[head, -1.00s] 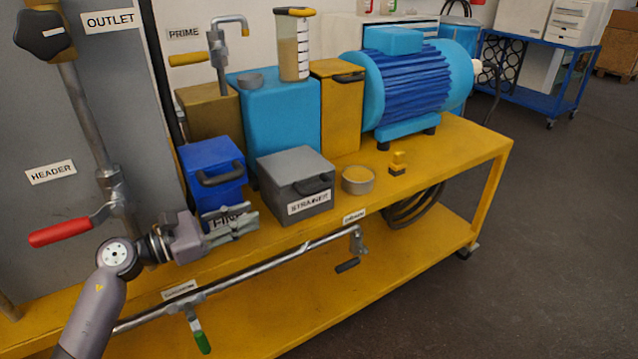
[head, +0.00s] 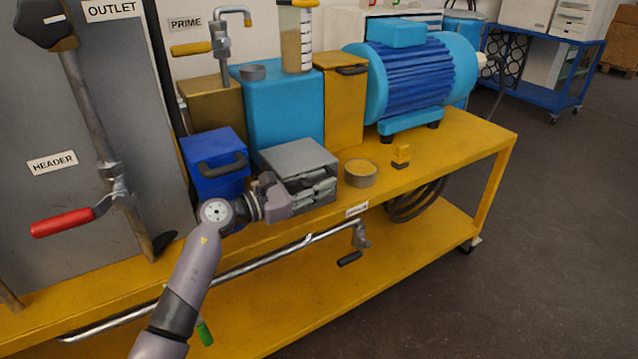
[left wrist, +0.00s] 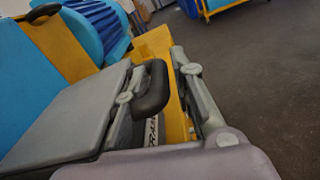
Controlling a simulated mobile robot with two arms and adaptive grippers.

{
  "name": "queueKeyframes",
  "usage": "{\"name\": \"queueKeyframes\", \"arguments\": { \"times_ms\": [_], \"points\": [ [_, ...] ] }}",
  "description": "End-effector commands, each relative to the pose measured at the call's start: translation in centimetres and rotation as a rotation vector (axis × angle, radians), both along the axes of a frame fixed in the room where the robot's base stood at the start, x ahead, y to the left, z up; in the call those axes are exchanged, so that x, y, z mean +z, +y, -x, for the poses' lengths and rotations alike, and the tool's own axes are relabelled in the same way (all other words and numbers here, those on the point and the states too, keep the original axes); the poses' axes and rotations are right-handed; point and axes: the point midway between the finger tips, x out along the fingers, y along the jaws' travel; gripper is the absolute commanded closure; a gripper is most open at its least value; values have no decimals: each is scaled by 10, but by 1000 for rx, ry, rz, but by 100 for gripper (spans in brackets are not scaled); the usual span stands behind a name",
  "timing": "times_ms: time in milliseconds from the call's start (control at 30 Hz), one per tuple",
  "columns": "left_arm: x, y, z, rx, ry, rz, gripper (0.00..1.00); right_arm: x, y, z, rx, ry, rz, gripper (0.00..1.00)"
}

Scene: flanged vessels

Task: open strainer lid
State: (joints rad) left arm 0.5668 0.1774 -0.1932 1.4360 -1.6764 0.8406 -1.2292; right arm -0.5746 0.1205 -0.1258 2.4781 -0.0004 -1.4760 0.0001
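The grey strainer box (head: 300,156) stands on the yellow bench between the blue box and a small round cup. Its flat lid looks closed. My left gripper (head: 330,187) is at the box's front face, covering the handle and most of the label in the head view. In the left wrist view the grey lid (left wrist: 72,115) fills the left side. The dark lid handle (left wrist: 154,92) lies between the two spread fingers of my left gripper (left wrist: 158,62). I see a gap beside the handle, so the gripper looks open around it. My right gripper is out of view.
The blue box (head: 213,160) with a dark handle stands close left of the strainer. The round cup (head: 360,173) and a small yellow block (head: 401,155) are to its right. A metal pipe (head: 290,253) runs below the bench's front edge. The blue motor (head: 410,80) stands behind.

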Motion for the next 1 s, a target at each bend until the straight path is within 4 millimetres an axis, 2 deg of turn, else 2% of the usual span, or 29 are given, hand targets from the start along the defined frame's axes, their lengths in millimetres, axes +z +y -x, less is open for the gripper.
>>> {"name": "queueKeyframes", "arguments": {
  "times_ms": [267,633,1000],
  "points": [
    [0,-2,-1,0,1,-1,77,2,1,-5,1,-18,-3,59],
    [0,-2,-1,0,1,-1,100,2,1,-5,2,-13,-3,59],
    [0,-1,-1,-1,1,-1,100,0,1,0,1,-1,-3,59]
  ]
}}
